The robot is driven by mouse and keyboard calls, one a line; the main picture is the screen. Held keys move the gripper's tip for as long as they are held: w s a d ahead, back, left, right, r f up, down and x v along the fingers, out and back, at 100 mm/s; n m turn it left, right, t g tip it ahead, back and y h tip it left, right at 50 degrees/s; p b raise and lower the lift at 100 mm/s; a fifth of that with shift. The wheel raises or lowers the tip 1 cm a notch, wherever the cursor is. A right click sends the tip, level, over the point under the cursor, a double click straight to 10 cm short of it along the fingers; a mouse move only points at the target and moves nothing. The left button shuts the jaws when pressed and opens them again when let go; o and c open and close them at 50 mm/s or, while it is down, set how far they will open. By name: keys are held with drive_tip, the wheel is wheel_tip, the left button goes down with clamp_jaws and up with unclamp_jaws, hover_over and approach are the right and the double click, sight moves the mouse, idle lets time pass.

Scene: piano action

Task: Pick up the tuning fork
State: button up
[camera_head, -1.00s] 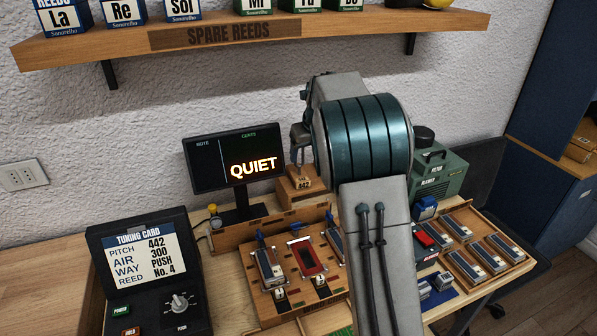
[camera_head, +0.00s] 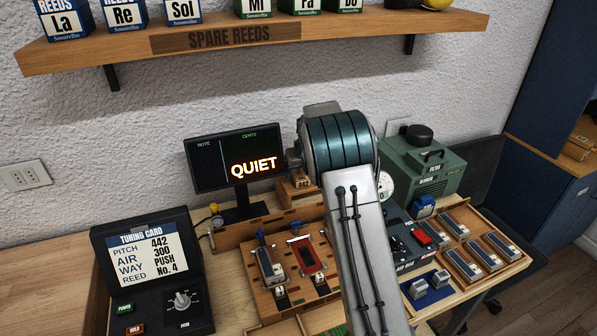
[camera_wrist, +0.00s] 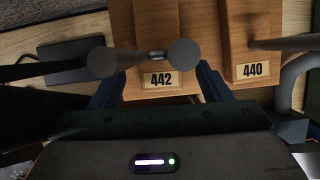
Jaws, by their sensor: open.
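The tuning fork's wooden block (camera_head: 303,183), labelled 442, stands right of the display; it also shows in the wrist view (camera_wrist: 150,20). Over it in the wrist view is a grey tuning fork (camera_wrist: 185,53), seen nearly end-on, with two round ends and a thin bright part between them. My gripper (camera_wrist: 160,70) is open, with one dark finger on each side near the block's 442 label. The fork lies roughly across the gap; I cannot tell whether the fingers touch it. In the head view my arm hides most of the fork and gripper.
A second block labelled 440 (camera_wrist: 252,45) stands close on the right, with a grey bar over it. The display (camera_head: 235,157) reads QUIET. A green machine (camera_head: 420,165) stands right of my arm. A shelf (camera_head: 270,38) hangs above.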

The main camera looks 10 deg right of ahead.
drive_tip(key=shift+x, duration=1.25)
drive_tip(key=c, duration=1.2)
drive_tip(key=shift+w, duration=0.1)
drive_tip(key=shift+r, duration=0.1)
